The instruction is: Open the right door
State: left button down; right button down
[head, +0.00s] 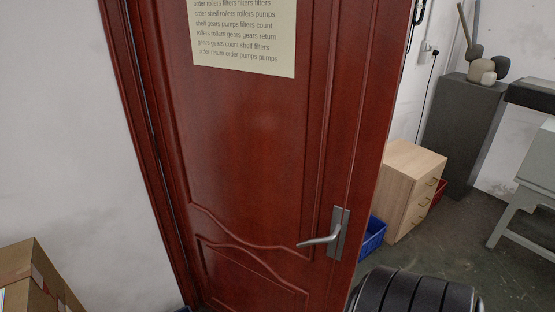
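A dark red panelled door (250,130) fills the middle of the head view. Its left side meets a red door frame (128,95) on the white wall. A silver lever handle (320,241) sits on a plate near its right edge, with the lever pointing left. No frame post shows along the right edge, and a room is visible past it, so the door stands at least partly open. How wide it is open is hard to tell. Neither gripper is in view.
A printed paper (243,35) is on the door. Cardboard boxes (35,275) stand at lower left. Beyond the door's right edge are a blue bin (373,236), a wooden drawer cabinet (408,190) and a grey cabinet (462,125). A black ribbed object (415,295) shows at the bottom.

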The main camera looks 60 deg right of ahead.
aim_at(272, 120)
jog(key=k+l+u, duration=0.15)
jog(key=l+u, duration=0.25)
jog(key=l, duration=0.15)
jog(key=k+l+u, duration=0.2)
jog(key=l+u, duration=0.2)
jog(key=l, duration=0.15)
jog(key=k+l+u, duration=0.65)
jog(key=l+u, duration=0.15)
